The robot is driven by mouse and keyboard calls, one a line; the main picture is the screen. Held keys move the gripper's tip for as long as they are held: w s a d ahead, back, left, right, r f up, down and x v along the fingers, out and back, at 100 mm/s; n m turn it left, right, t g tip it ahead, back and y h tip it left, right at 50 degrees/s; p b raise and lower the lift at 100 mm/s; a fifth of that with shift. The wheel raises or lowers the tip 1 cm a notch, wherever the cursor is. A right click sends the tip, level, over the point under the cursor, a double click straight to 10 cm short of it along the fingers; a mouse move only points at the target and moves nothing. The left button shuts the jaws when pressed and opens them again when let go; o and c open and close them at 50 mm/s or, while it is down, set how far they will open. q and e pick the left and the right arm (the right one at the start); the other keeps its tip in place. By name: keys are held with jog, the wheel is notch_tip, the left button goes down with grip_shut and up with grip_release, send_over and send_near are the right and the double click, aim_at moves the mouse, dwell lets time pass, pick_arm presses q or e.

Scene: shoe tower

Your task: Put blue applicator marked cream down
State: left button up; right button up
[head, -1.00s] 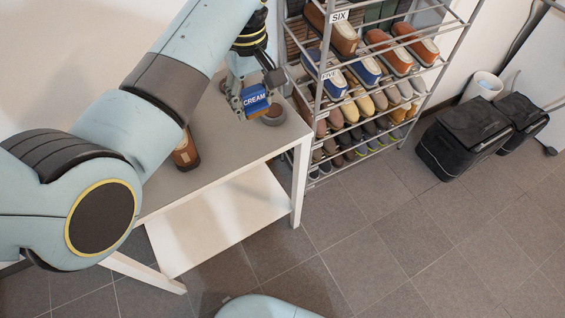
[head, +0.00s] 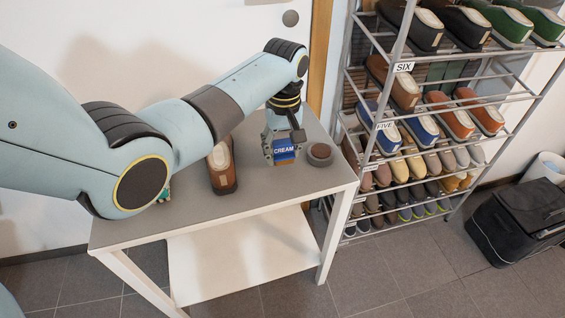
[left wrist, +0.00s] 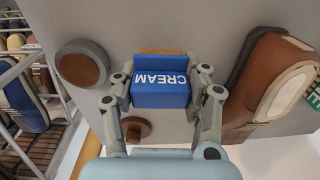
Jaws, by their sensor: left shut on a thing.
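The blue applicator marked CREAM (head: 284,151) is at the grey table top (head: 262,189), between the fingers of my left gripper (head: 283,158). In the left wrist view the blue applicator (left wrist: 160,82) shows its white CREAM label upside down, with a brown edge behind it. The fingers of my left gripper (left wrist: 161,92) are shut on its two sides. Whether its underside touches the table I cannot tell. My right gripper is not in view.
A round brown tin (head: 320,153) stands just right of the applicator. A brown shoe (head: 222,168) lies to its left. A metal rack (head: 398,92) with several rows of shoes stands right of the table. The table's front is clear.

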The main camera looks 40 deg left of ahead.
aim_at(282, 170)
pick_arm(q)
notch_tip(282, 170, down, 4)
jog(key=shift+r+b, duration=0.15)
jog(key=shift+b, duration=0.35)
jog(key=shift+f, duration=0.3)
jog(key=o, duration=1.1)
notch_tip(282, 170, up, 12)
jog(key=shift+r+p, duration=0.2)
jog(key=shift+p, duration=1)
